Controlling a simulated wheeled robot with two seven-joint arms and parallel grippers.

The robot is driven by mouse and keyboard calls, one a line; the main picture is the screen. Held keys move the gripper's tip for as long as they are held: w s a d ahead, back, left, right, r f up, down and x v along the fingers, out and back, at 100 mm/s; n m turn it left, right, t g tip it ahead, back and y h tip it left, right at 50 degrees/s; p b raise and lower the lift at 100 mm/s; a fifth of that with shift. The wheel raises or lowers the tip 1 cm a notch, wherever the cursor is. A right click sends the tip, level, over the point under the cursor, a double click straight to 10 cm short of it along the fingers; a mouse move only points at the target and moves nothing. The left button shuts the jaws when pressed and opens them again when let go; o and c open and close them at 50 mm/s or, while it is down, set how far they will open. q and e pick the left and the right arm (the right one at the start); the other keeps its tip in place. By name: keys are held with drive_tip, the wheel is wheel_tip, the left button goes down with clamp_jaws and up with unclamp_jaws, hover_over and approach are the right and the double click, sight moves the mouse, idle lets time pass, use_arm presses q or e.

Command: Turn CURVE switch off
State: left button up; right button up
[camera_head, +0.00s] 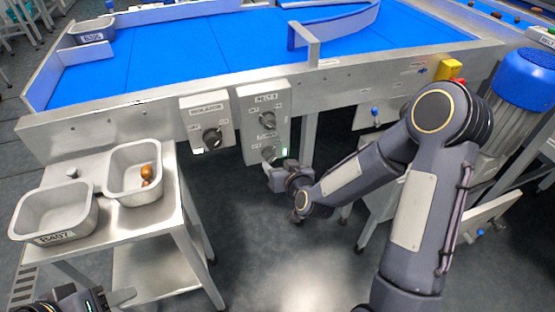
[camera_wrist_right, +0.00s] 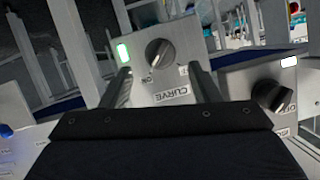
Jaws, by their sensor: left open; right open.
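The CURVE switch is a dark round knob (camera_wrist_right: 160,52) on a grey panel, upside down in the right wrist view. Its pointer mark appears to slant toward the ON label, and a green lamp (camera_wrist_right: 123,53) beside it is lit. In the head view the CURVE knob is partly hidden by my right gripper (camera_head: 272,168), but the green lamp (camera_head: 285,153) shows. In the right wrist view my right gripper (camera_wrist_right: 160,88) is open, its fingers either side of the knob's line; contact cannot be told. My left gripper (camera_head: 100,301) is open at the bottom left, away from the panel.
Another switch (camera_head: 267,120) sits above CURVE on the same panel (camera_head: 244,104). The isolator knob (camera_head: 212,138) is on the panel to the left, with a white lamp. A stand (camera_head: 150,255) with two metal trays is at left. The blue conveyor (camera_head: 200,50) runs above.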

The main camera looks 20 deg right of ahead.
sight(272, 159)
drive_tip(key=x, duration=0.6)
drive_tip(key=shift+c, duration=0.5)
drive_tip(key=c, duration=0.9)
